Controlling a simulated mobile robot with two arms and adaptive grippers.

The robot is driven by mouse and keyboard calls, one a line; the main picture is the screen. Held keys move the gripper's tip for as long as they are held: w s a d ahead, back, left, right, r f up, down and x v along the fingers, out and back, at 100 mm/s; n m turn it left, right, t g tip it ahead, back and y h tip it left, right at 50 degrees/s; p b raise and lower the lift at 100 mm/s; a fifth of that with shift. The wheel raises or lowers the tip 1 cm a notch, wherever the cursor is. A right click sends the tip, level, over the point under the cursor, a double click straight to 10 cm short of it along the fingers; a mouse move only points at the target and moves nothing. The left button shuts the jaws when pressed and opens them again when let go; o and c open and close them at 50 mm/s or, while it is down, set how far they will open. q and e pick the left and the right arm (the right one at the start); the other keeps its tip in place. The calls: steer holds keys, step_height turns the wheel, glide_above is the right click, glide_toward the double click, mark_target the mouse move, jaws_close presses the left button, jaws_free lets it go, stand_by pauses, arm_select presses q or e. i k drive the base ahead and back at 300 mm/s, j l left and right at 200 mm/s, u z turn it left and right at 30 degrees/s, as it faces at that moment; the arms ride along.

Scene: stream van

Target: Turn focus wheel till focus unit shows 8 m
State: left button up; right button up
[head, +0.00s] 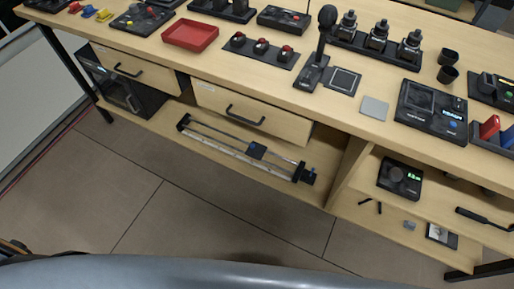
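A small black unit with a dark round wheel and a lit green display (400,178) sits on the shelf under the table at the right. It looks like the focus unit, but its digits are too small to read. A larger black device with a lit blue display (432,108) stands on the tabletop above it. Another black unit with a knob and a small lit display (494,90) is at the right edge. I cannot be certain which one is the focus unit. Neither of my grippers is in view.
The long wooden table (215,62) carries a red tray (190,35), a microphone (327,20), a switch panel and several camera-like items. Below are a closed drawer (252,112) and a slider rail (250,150). The tiled floor (200,205) in front is clear.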

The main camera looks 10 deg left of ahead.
mark_target(394, 175)
steer(key=z, duration=1.35)
